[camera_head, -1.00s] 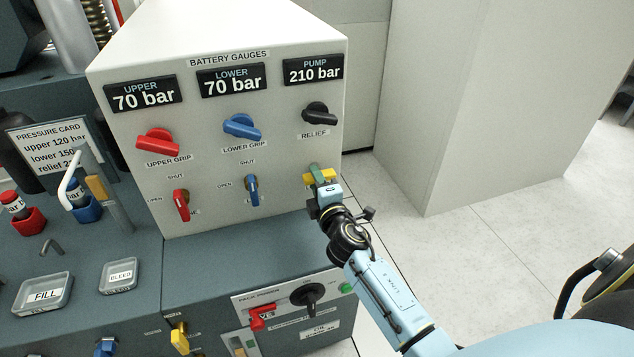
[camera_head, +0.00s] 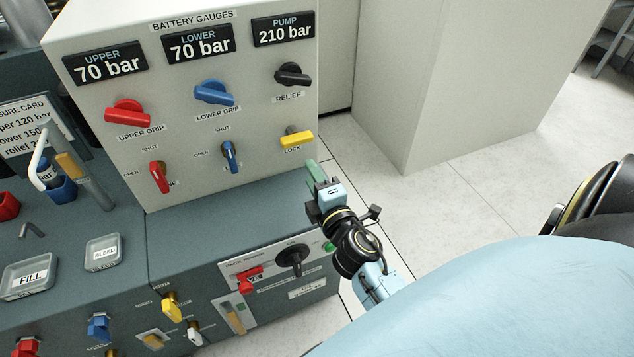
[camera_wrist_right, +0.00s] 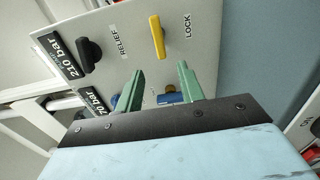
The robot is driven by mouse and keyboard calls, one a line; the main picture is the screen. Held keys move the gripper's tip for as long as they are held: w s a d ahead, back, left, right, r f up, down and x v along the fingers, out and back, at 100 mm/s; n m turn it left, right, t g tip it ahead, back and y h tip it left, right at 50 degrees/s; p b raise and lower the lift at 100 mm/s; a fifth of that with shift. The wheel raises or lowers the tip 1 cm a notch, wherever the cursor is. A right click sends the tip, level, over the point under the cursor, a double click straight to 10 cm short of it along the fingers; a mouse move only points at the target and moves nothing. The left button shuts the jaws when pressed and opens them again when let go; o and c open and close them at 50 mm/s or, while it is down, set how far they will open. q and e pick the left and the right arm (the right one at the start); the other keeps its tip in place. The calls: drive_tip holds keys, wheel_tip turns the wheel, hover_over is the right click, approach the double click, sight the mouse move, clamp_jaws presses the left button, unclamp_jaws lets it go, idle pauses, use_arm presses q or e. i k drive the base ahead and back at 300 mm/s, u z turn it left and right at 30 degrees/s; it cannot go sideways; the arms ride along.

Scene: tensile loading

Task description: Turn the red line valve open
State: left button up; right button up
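The red line valve (camera_head: 160,177) has a small red lever low on the left of the pale panel face. Its lever stands near upright, pointing up toward the SHUT label, with OPEN to its left. My right gripper (camera_head: 314,170) is in front of the panel's lower right corner, below the yellow lock lever (camera_head: 297,139) and well right of the red valve. In the right wrist view its two green fingers (camera_wrist_right: 160,72) are apart with nothing between them. The red valve cannot be made out in the wrist view. My left gripper is not in view.
A blue line valve (camera_head: 230,156) sits between the red valve and my right gripper. Above are the red upper grip knob (camera_head: 127,113), blue lower grip knob (camera_head: 214,93) and black relief knob (camera_head: 292,74). Trays (camera_head: 103,252) and a tool stand occupy the left bench.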

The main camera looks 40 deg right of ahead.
sight(157, 168)
drive_tip(key=k, duration=1)
